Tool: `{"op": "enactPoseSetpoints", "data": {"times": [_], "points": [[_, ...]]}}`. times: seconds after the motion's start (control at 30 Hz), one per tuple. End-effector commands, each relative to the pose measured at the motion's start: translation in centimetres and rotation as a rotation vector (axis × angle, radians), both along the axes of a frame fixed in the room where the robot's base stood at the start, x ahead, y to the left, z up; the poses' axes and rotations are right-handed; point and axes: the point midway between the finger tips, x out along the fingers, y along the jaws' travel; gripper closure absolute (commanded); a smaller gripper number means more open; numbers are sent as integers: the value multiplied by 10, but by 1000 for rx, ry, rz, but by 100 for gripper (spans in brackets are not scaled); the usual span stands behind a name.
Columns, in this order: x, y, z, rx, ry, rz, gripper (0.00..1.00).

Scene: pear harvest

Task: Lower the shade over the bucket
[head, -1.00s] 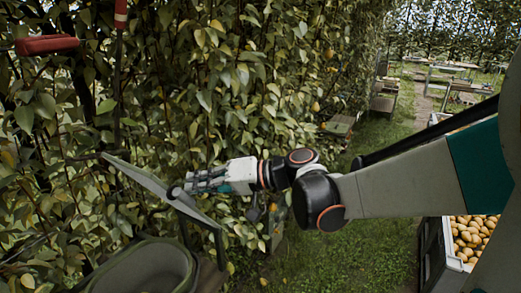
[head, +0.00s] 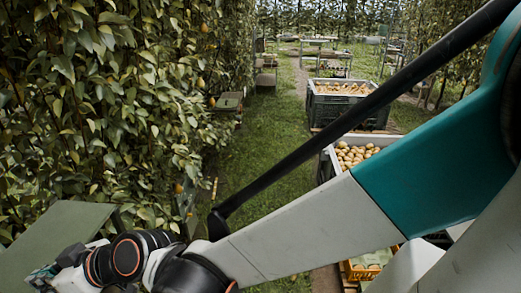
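The shade (head: 55,235) is a flat, dull green panel at the lower left, cut off by the left edge of the picture. Its broad face shows. My gripper (head: 40,278) is low at the left, by the shade's lower right edge. Its fingers are mostly hidden or out of the picture, so I cannot tell whether they touch or hold the shade. The bucket is not in view, so I cannot see how the shade lies relative to it.
A leafy pear hedge (head: 110,110) fills the left. A grass strip (head: 255,160) runs clear between.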

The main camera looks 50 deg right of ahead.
Motion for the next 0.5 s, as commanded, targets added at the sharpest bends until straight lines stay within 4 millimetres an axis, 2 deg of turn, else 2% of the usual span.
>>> {"op": "enactPoseSetpoints", "data": {"times": [0.03, 0.2, 0.5], "points": [[-3, 2, -14, -20, -14, 3, 100], [-3, 4, -31, -13, -9, -1, 100], [-1, 4, -43, -12, -7, -4, 100]]}}
